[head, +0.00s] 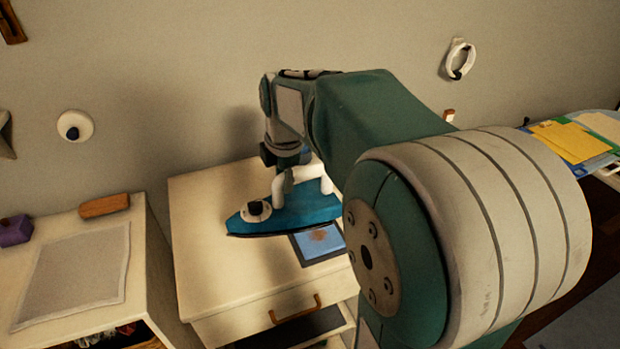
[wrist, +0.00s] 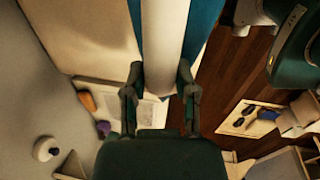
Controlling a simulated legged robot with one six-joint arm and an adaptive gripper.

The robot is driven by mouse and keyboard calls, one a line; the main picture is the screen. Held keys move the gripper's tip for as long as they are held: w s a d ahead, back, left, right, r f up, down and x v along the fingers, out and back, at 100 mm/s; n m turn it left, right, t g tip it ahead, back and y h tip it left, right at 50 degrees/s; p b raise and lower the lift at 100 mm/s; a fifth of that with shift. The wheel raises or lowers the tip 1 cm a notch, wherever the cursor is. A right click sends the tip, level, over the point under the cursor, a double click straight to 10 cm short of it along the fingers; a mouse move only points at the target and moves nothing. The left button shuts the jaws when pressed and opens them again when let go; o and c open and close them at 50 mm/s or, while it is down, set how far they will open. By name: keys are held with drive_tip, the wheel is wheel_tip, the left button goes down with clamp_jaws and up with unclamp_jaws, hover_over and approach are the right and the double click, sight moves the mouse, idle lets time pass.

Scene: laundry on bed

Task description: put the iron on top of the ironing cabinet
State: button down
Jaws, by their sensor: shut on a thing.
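The iron (head: 318,212) has a blue body, a white handle and a white dial with a dark knob. In the head view it is over the top of the pale cabinet with a drawer (head: 205,205). I cannot tell whether its base touches that top. My gripper (head: 285,178) comes down on the iron from above and is shut on its white handle. In the wrist view the handle (wrist: 165,35) runs between the two fingers of my gripper (wrist: 161,78), with blue body (wrist: 205,25) beside it. My arm hides the iron's right end.
A blue picture tablet (head: 318,245) lies at the cabinet's front right. A lower cabinet (head: 140,255) at left bears a grey cloth (head: 75,278), an orange block (head: 105,205) and a purple object (head: 15,231). Folded yellow laundry (head: 565,140) lies at right. The cabinet top's left side is clear.

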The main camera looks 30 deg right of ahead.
drive_tip(key=w+a+f, duration=0.1)
drive_tip(key=a, duration=0.1)
drive_tip(key=w+a+f, duration=0.1)
drive_tip(key=a, duration=0.1)
drive_tip(key=w+a+f, duration=0.1)
drive_tip(key=a, duration=0.1)
drive_tip(key=shift+w+a+f, duration=0.1)
drive_tip(key=shift+w+a, duration=0.2)
drive_tip(key=shift+w, duration=0.05)
drive_tip(key=w+a+f, duration=0.2)
drive_tip(key=a+f, duration=0.2)
drive_tip(key=f, duration=0.4)
drive_tip(key=shift+f, duration=0.35)
drive_tip(key=shift+w, duration=0.1)
drive_tip(key=shift+c, duration=2)
unclamp_jaws()
drive_tip(key=shift+f, duration=0.15)
